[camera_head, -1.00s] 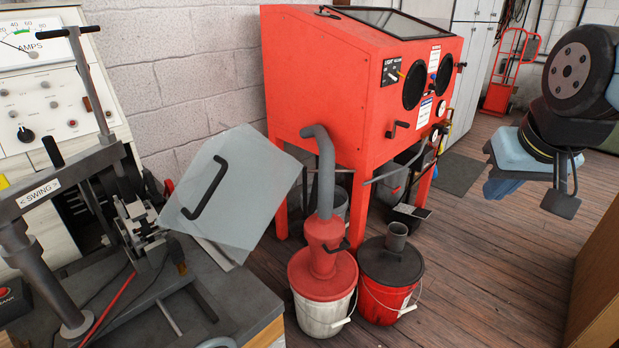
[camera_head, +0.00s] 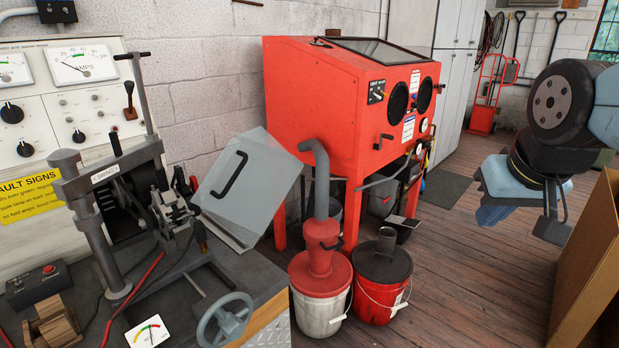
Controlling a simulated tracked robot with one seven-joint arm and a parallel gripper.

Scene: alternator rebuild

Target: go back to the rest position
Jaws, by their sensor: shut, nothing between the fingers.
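My gripper (camera_head: 490,208) is at the right of the view, at the end of my arm, pale blue below a black wrist ring. It hangs in the air in front of the wooden floor, apart from everything around it. It is shut, with nothing seen held in it. The fingertips are small and partly hard to make out at this angle. A black bracket hangs beside it on my wrist.
A test bench (camera_head: 262,268) with a handwheel (camera_head: 226,320) and an open grey lid (camera_head: 255,185) stands at left. A red blasting cabinet (camera_head: 320,100) and two buckets (camera_head: 322,312) (camera_head: 378,303) are mid-view. A cardboard-brown box (camera_head: 590,260) is at right.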

